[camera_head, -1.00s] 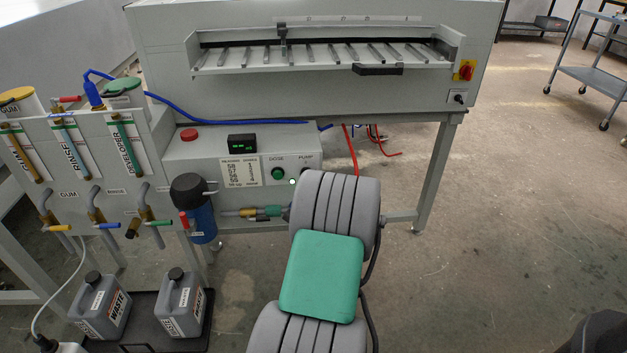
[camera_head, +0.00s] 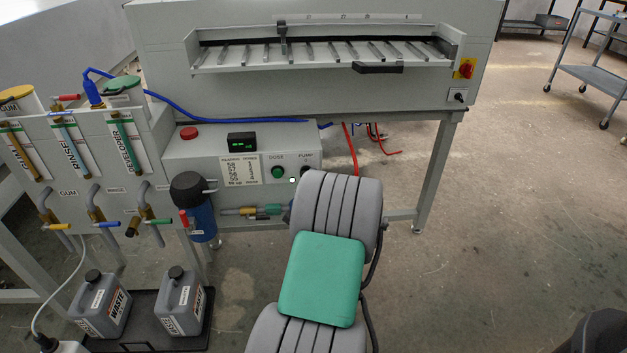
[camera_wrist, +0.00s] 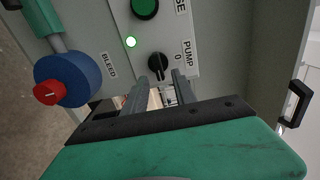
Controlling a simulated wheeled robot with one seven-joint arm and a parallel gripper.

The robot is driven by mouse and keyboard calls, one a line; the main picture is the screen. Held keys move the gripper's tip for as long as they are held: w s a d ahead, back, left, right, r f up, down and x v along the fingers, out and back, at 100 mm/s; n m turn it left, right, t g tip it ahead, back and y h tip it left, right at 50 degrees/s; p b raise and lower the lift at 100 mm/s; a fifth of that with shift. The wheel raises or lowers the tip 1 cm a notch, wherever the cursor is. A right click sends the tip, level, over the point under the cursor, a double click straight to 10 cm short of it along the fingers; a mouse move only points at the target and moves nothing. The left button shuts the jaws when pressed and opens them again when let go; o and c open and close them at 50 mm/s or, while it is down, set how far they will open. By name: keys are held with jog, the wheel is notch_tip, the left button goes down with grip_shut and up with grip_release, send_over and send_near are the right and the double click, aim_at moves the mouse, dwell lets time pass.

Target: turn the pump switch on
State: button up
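The pump switch (camera_wrist: 158,65) is a black rotary knob on the light grey panel, beside the label "PUMP" and a "0". In the head view only part of the pump switch (camera_head: 305,170) shows above my arm. My gripper (camera_wrist: 161,77) is open, its two dark fingers pointing at the panel, one tip on each side of the knob's lower part in the wrist view. Whether the fingers touch the knob I cannot tell. In the head view my arm hides the gripper.
A blue valve with a red knob (camera_wrist: 47,92) is at left in the wrist view. A red button (camera_head: 189,134) and display (camera_head: 242,142) are on the control box.

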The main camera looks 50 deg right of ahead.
jog(key=v, duration=0.6)
jog(key=shift+s+a+b, duration=0.3)
jog(key=w+a+r+n+t+y+p, duration=0.2)
jog(key=w+a+r+n+y+p, duration=0.9)
jog(key=w+a, duration=0.45)
jog(key=a+r+n+g+y+p, duration=0.1)
jog(key=a+r+n+g+p, duration=0.1)
jog(key=a+r+n+p, duration=0.35)
jog(key=a+r+n+g+y+p, duration=0.2)
jog(key=a+r+n+p, duration=0.1)
jog(key=a, duration=0.6)
jog(key=s+a+r+n+g+p, duration=0.6)
jog(key=s+a+r+n+p, duration=0.2)
jog(key=s+a+r+p, duration=0.3)
jog(key=s+a+r, duration=0.1)
jog(key=s+r, duration=0.2)
jog(key=s, duration=0.1)
jog(key=shift+s+a+n+g+p, duration=0.2)
jog(key=shift+s+n+g+p, duration=0.05)
jog(key=shift+n+g+p, duration=0.1)
